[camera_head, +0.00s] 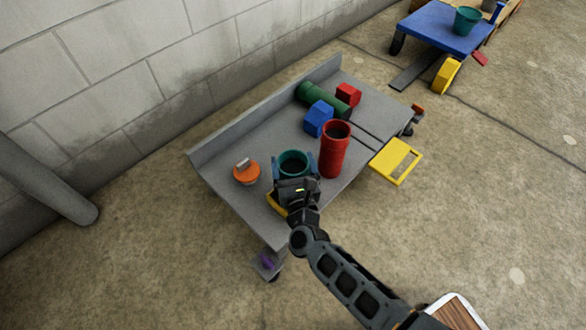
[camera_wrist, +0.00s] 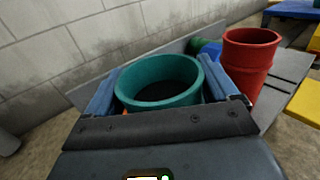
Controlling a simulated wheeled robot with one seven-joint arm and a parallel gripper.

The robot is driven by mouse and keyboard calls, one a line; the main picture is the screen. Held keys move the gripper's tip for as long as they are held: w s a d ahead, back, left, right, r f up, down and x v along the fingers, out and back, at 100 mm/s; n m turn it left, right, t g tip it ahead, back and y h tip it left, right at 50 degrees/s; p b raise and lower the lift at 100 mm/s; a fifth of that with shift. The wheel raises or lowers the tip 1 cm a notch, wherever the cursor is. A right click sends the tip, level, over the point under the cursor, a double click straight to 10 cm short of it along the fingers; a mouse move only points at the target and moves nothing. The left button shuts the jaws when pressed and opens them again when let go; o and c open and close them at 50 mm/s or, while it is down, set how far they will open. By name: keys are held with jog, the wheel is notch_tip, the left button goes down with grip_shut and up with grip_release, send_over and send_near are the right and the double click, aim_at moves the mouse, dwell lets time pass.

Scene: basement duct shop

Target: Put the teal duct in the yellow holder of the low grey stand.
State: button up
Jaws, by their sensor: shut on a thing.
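The teal duct (camera_head: 293,158) is a short, open, upright ring. My gripper (camera_head: 294,170) is shut on it, with one blue finger on each side. In the wrist view the duct (camera_wrist: 160,84) fills the space between the fingers, its dark inside showing. The low grey stand (camera_head: 228,190) lies under the gripper and duct. A yellow piece (camera_head: 277,204), perhaps the yellow holder, shows at the stand's near edge, mostly hidden behind my gripper. I cannot tell whether the duct touches it or hangs above it.
A tall red duct (camera_head: 333,155) stands close to the right of the teal duct. An orange lidded piece (camera_head: 246,173) is to the left. A blue block (camera_head: 318,119), green cylinder (camera_head: 312,95) and red block (camera_head: 348,94) lie behind. A yellow panel (camera_head: 396,161) is beside the stand's right edge.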

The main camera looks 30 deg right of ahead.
jog(key=shift+f, duration=0.6)
jog(key=shift+f+b, duration=0.25)
jog(key=shift+b, duration=0.05)
jog(key=o, duration=1.4)
jog(key=shift+r, duration=0.1)
jog(key=shift+s+r+p, duration=0.1)
jog(key=shift+r+p, duration=0.1)
jog(key=shift+p, duration=0.2)
jog(key=p+v, duration=0.1)
jog(key=v, duration=1.1)
jog(key=shift+p, duration=0.4)
